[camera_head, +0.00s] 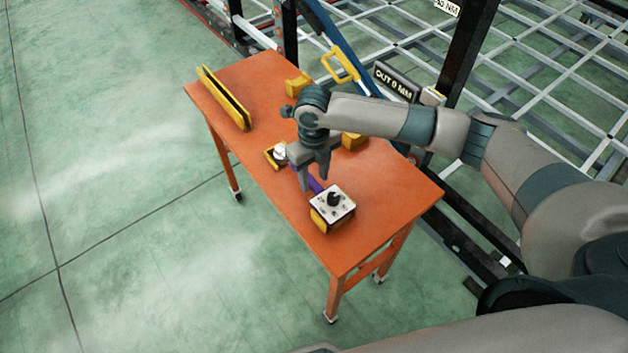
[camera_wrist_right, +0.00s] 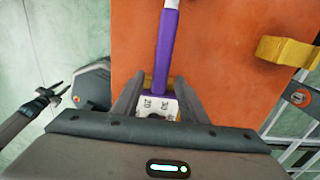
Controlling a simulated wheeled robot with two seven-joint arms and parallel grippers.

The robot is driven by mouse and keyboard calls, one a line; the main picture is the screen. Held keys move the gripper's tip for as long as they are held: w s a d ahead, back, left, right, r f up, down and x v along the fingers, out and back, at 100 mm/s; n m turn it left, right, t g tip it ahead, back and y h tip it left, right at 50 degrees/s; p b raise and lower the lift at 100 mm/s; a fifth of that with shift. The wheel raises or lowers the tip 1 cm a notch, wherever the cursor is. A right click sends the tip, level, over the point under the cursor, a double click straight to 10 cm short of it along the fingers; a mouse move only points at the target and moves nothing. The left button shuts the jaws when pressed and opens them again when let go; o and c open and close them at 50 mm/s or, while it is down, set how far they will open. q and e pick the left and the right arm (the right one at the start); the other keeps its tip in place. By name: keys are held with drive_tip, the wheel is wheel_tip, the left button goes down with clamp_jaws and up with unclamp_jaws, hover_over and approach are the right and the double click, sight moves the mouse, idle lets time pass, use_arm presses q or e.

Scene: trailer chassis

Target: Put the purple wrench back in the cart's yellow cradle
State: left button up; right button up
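The purple wrench (camera_head: 315,185) lies on the orange cart (camera_head: 240,85), partly hidden by my gripper in the head view. In the right wrist view its purple handle (camera_wrist_right: 167,50) runs from the top edge down between my fingers, towards a white dial block. A small yellow cradle (camera_head: 270,158) holds a pale round part; I cannot tell if that is the wrench's head. My right gripper (camera_head: 315,178) points down over the wrench. Its fingers (camera_wrist_right: 157,95) are apart, one each side of the handle, with gaps. A dark two-pronged tool, seemingly my left gripper (camera_wrist_right: 50,92), shows small in the wrist view.
The white block with a black knob (camera_head: 334,203) stands at the cart's near end, with yellow beside it. A long yellow holder (camera_head: 224,98) stands at the far left. Yellow blocks (camera_head: 297,84) and a yellow handle (camera_head: 341,64) line the far side. Metal lattice lies behind.

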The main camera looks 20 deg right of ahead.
wheel_tip(320, 180, up, 11)
drive_tip(key=b, duration=0.3)
drive_tip(key=shift+f, duration=0.15)
idle(0.6)
